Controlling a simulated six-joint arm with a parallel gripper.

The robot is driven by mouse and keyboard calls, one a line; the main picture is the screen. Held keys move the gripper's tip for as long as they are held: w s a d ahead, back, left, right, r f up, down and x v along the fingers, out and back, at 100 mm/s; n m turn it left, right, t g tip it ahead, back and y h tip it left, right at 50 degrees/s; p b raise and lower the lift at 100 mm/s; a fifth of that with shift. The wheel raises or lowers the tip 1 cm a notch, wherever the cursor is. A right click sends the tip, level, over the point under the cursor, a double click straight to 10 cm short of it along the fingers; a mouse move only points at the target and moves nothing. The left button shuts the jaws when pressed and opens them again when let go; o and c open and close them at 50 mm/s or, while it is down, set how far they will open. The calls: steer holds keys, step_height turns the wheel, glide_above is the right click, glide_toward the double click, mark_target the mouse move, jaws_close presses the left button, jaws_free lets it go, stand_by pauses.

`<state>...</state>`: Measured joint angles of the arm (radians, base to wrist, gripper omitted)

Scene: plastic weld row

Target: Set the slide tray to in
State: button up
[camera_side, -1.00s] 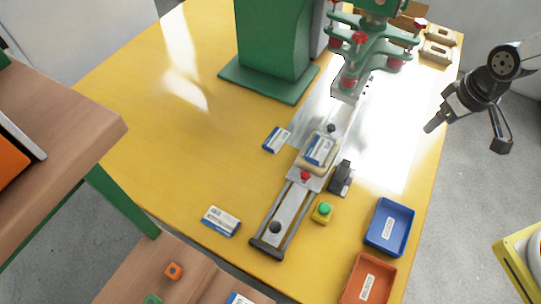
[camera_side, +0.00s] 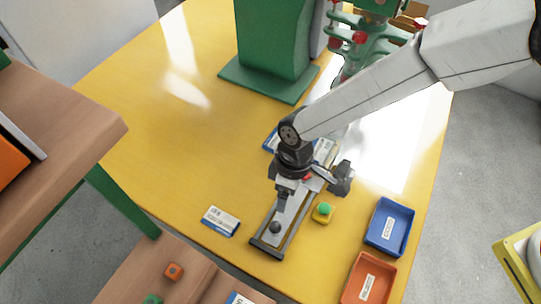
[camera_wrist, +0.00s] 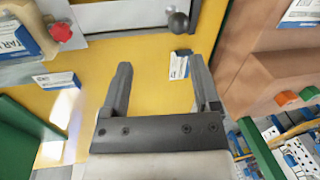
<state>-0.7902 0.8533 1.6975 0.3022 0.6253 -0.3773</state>
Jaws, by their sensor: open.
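The slide tray (camera_side: 288,220) is a long pale plate in a grey rail frame, running from the near table edge back towards the green press. A black ball knob (camera_side: 275,227) stands near its near end; the knob also shows at the top of the wrist view (camera_wrist: 179,22). My gripper (camera_side: 281,207) is above the rail, pointing down, just behind the knob in the side view. In the wrist view my gripper (camera_wrist: 159,62) is open and empty, the knob beyond its fingertips and apart from them. My arm hides much of the tray's far part.
A red knob (camera_wrist: 62,31) shows beside a labelled part in the wrist view. A green button on a yellow box (camera_side: 322,212) stands right of the rail. A blue bin (camera_side: 389,228) and an orange bin (camera_side: 367,281) are farther right. A labelled card (camera_side: 221,220) lies left.

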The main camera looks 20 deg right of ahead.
mark_target(275, 224)
steer(key=shift+s+a+f+n, duration=0.15)
steer(key=shift+s+a+f, duration=0.25)
steer(key=shift+a, duration=0.2)
steer(key=shift+s+a+f+n, duration=0.15)
steer(key=shift+s+a+f, duration=0.25)
steer(key=shift+a, duration=0.2)
steer(key=shift+s+a+f, duration=0.15)
steer(key=shift+s+f, duration=0.05)
steer(key=shift+f, duration=1.05)
steer(key=shift+s+a+f, duration=0.1)
steer(key=shift+s+f, duration=0.1)
steer(key=shift+f, duration=1)
steer(key=shift+s+a+f, duration=0.15)
steer(key=shift+s+f, duration=0.05)
steer(key=shift+f, duration=1.05)
jaws_close()
